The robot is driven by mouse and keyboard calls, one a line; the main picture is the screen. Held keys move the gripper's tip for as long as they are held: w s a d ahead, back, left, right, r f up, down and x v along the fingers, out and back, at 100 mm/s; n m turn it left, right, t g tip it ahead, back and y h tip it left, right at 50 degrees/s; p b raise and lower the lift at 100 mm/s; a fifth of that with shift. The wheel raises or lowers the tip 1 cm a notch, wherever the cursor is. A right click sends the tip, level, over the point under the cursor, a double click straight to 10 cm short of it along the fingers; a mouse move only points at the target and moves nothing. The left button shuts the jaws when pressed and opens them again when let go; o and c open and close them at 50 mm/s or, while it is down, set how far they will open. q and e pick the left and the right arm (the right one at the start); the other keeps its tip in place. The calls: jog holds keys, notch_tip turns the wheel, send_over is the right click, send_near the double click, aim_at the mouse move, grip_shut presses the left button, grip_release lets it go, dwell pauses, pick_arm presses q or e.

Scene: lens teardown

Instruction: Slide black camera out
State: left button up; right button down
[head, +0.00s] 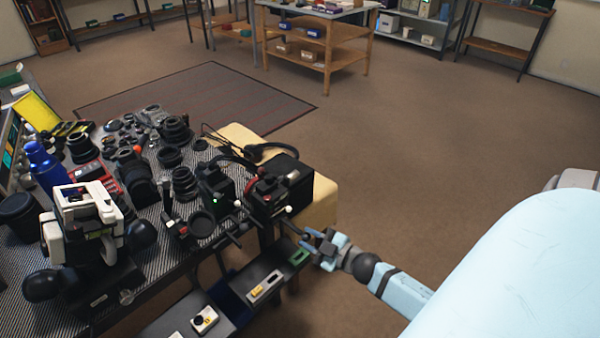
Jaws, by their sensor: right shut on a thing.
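Two black camera-like bodies stand near the right end of the cluttered table. One is a boxy black device (292,178) at the corner, with a red part and white-tipped levers. The other is a black body (214,186) with a small green light, just left of it. I cannot tell which is the black camera. My right gripper (313,239) is at the table's right edge, below and right of the boxy device. It is shut on a thin dark part that seems to reach toward that device; its far end is hard to make out. My left gripper is not in view.
Lenses and rings (176,130) crowd the striped table mat (165,237). A white and black device (88,215) and a blue bottle (45,168) stand at left. Open trays (262,272) with small items sit below the table's front edge. The brown floor (430,150) at right is clear.

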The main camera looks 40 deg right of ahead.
jog(key=shift+s+f, duration=0.1)
jog(key=c, duration=1.3)
grip_release()
jog(key=shift+o, duration=0.6)
jog(key=shift+s, duration=0.15)
jog(key=v, duration=1.4)
jog(key=shift+a, duration=0.1)
